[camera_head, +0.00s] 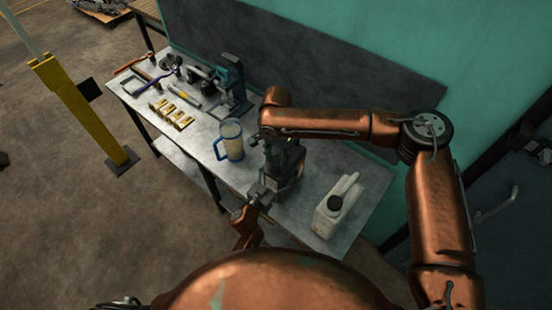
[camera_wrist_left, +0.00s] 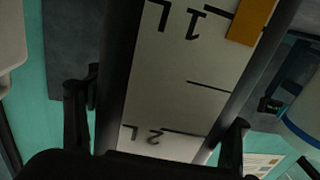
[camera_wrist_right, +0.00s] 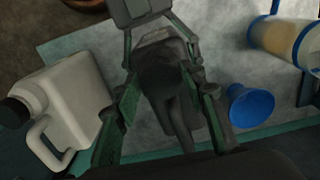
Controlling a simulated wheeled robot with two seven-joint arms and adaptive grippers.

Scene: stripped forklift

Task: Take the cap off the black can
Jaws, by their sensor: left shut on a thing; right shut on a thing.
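The black can (camera_head: 283,188) stands on the grey workbench, with its upper part mostly hidden by my right gripper. In the left wrist view its side (camera_wrist_left: 190,75) fills the middle, with a pale scale strip marked 1L and 2L. My left gripper (camera_head: 264,192) is shut on the can's side, one finger on each edge. My right gripper (camera_head: 280,150) is above the can, pointing down, shut on the cap (camera_wrist_right: 162,78). The cap looks dark between the fingers in the right wrist view. Whether it is still seated on the can cannot be told.
A white canister (camera_head: 333,212) with a black lid stands right of the can. A clear jug (camera_head: 232,142) with a blue handle stands to the left, and a blue funnel (camera_wrist_right: 251,106) is close by. Tools and small yellow boxes (camera_head: 171,113) lie farther left. A wall rises behind the bench.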

